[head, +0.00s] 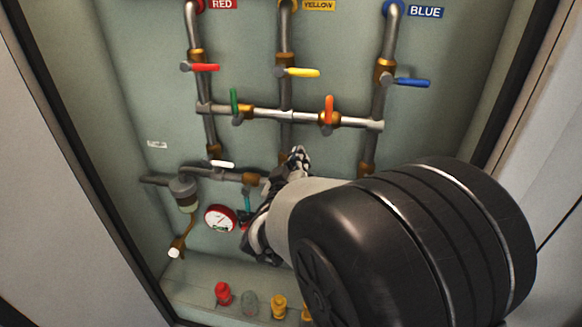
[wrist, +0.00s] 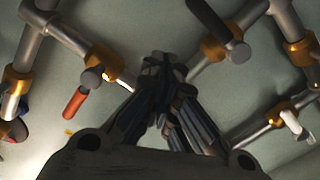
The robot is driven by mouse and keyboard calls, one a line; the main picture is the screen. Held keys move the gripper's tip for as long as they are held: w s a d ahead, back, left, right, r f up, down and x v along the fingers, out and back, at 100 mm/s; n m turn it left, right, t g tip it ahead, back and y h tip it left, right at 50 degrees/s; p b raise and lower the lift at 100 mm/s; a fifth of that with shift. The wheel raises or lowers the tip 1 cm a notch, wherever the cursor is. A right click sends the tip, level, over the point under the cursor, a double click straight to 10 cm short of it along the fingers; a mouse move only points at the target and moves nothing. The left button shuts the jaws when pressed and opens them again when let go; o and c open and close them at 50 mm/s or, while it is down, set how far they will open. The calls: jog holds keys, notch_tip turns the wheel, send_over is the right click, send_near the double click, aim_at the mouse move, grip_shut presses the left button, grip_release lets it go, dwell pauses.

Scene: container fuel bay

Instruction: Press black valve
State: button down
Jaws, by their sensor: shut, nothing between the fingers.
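My gripper (wrist: 163,62) is shut and empty, its fingers together at the centre of the wrist view. In the head view my gripper (head: 264,222) is in front of the lower middle of the pipe panel, partly hidden by my own wrist. I cannot make out a clearly black valve in the head view. In the wrist view a dark valve handle (wrist: 208,18) shows above and right of the fingertips, apart from them in the picture. Its colour is hard to tell. Whether my fingers touch any pipe or valve cannot be told.
Red (head: 205,67), yellow (head: 302,72), blue (head: 411,82), green (head: 234,101), orange (head: 329,108) and white (head: 223,164) valve handles stick out around the pipes. A round gauge (head: 220,218) is left of my gripper. Coloured caps, including a red one (head: 223,293), stand on the lower ledge.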

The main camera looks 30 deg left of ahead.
jog(key=p+v, duration=0.1)
jog(key=v, duration=0.9)
jog(key=shift+d, duration=0.1)
jog(key=d+r+m+g+y, duration=0.1)
jog(key=d+r+g, duration=0.15)
jog(key=d, duration=0.45)
jog(key=d+r+m+g+y, duration=0.1)
jog(key=d+r+m+g, duration=0.1)
jog(key=d+g, duration=0.35)
jog(key=s+d+f+m+g+h, duration=0.2)
jog(key=s+d, duration=0.8)
jog(key=d, duration=0.2)
jog(key=s+d+f+m+g+h, duration=0.2)
jog(key=s+d+f+m+h, duration=0.1)
jog(key=s+d, duration=0.7)
jog(key=shift+s+d+g+h, duration=0.3)
jog(key=shift+s+d, duration=0.05)
jog(key=shift+d, duration=0.85)
